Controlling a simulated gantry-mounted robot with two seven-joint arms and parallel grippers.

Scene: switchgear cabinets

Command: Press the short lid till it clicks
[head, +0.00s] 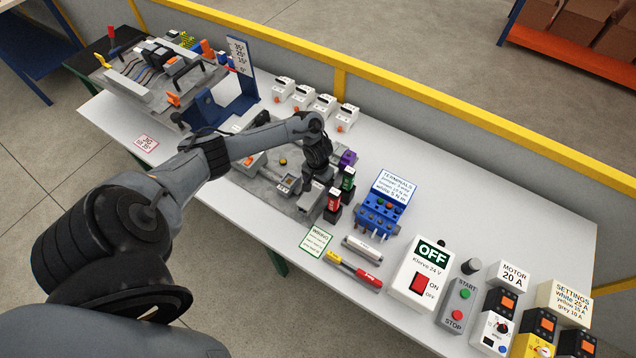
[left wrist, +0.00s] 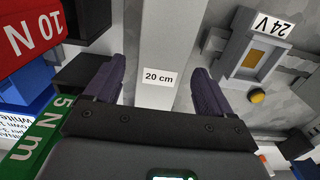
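The short lid (left wrist: 166,110) is a light grey strip with a white "20 cm" label in the left wrist view. It runs away from the camera between my left gripper's dark fingers (left wrist: 160,70). The fingers are spread, with a gap on the left of the strip; the right finger looks close to its edge. In the head view my left gripper (head: 316,172) points down over the right part of a grey mounting plate (head: 245,182), and it hides much of the lid there. I cannot tell how deep the lid sits. My right gripper is out of view.
A grey "24 V" unit with an orange window (left wrist: 255,58) stands right of the strip. Red "10 N m" (head: 334,200) and green (head: 348,180) tools stand close beside my gripper. A blue terminal block (head: 380,215) and a white OFF box (head: 422,275) are farther right.

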